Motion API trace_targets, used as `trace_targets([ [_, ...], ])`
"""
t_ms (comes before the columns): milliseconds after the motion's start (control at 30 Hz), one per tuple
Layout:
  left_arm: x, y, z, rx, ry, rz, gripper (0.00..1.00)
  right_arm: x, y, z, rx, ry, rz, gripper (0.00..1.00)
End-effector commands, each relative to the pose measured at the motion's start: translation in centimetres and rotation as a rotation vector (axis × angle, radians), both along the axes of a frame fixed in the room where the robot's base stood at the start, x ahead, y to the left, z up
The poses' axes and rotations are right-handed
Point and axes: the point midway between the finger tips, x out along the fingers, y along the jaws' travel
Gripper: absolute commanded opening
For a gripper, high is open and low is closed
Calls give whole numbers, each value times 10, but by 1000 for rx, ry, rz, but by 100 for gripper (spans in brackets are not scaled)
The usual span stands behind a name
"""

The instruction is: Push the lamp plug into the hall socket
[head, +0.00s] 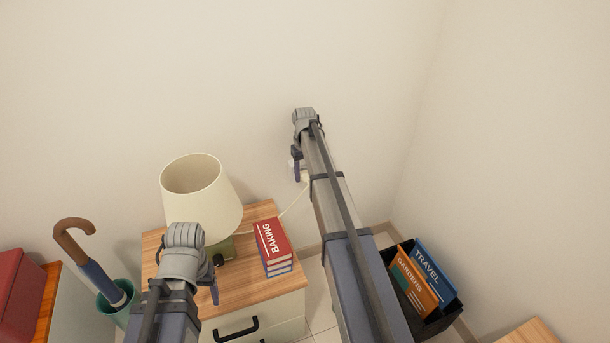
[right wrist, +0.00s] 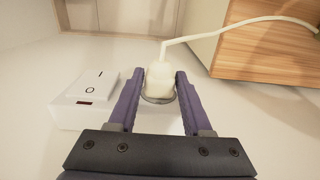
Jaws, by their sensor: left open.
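The lamp plug (right wrist: 160,80) is cream-white, with its cord leaving at the top in the right wrist view. My right gripper (right wrist: 161,76) has a purple finger on each side of it and is shut on it, close to the wall. A grey round rim shows below the plug; I cannot tell if it is the socket or part of the plug. A white switch box (right wrist: 84,101) sits beside the left finger. The lamp (head: 201,193) has a cream shade and stands on the side table. My left gripper (head: 215,290) is open over the table's front.
The wooden-topped side table (head: 220,291) also bears red and blue books (head: 272,246). A black crate (head: 436,327) with books stands at right on the floor. An umbrella (head: 92,268) in a green stand is at left. The wall above is bare.

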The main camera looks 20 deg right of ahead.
Motion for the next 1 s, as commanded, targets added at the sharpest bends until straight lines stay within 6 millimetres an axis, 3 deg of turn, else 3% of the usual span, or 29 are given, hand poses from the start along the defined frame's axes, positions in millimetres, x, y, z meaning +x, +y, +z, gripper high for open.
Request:
trace_targets([
  [33,0,0,0,0,0,0,70,0,0,0,0,0,0,56],
  [233,0,0,0,0,0,0,70,0,0,0,0,0,0,79],
  [667,0,0,6,0,0,0,70,0,0,6,0,0,0,79],
  [1000,0,0,43,-1,0,0,70,0,0,43,0,0,0,79],
])
